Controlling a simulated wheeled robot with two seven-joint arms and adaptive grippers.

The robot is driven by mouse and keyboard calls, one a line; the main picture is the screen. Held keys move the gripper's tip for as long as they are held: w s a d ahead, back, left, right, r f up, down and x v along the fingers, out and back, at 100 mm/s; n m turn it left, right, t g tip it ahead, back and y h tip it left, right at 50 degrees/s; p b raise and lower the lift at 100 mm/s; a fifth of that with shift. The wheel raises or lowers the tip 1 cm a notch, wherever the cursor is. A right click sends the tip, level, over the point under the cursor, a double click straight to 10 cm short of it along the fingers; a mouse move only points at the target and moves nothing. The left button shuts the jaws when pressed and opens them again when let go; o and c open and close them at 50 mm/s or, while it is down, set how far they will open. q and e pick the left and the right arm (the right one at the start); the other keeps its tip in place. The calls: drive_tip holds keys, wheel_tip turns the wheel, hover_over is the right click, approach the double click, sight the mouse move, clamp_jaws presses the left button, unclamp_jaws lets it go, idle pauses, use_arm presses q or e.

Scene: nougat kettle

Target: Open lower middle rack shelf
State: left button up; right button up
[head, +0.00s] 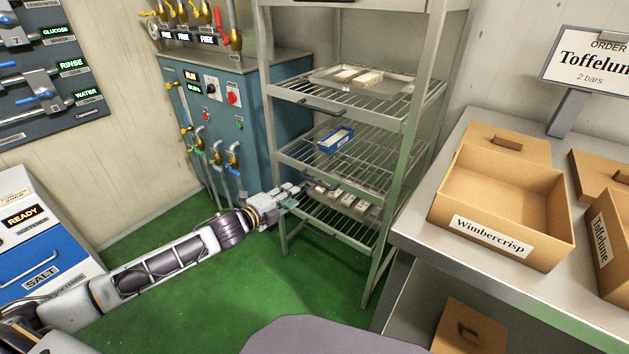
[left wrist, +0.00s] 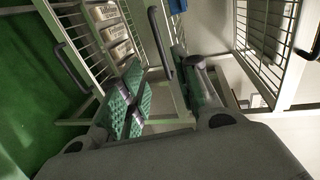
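The metal rack (head: 397,180) holds wire shelves one above another. The lower middle shelf (head: 365,158) carries a blue box (head: 335,139) and looks pushed in. In the tilted left wrist view, a black handle (left wrist: 160,42) appears to belong to this shelf. My left gripper (head: 293,194) is at the rack's front, low down. In the left wrist view its green-padded fingers (left wrist: 162,92) are spread, with the handle seen in the gap between them. I cannot tell whether they touch it. My right gripper is not in view.
The bottom shelf holds several wrapped bars (head: 342,197). The shelf above holds a tray (head: 385,90) with bars. A blue machine cabinet (head: 228,120) stands left of the rack, a table with cardboard boxes (head: 500,205) right. The green floor (head: 250,290) before the rack is clear.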

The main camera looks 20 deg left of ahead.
sight(315, 181)
use_arm(q)
drive_tip(key=shift+w, duration=0.2)
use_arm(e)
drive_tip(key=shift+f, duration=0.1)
use_arm(q)
drive_tip(key=shift+b+x, duration=1.85)
drive_tip(key=shift+x, duration=4.8)
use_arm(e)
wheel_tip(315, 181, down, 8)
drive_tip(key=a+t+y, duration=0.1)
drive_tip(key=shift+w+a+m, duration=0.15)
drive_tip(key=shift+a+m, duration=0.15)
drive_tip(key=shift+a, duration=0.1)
use_arm(q)
drive_tip(key=shift+c, duration=0.2)
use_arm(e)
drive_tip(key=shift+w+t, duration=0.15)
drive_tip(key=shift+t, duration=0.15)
use_arm(q)
clamp_jaws()
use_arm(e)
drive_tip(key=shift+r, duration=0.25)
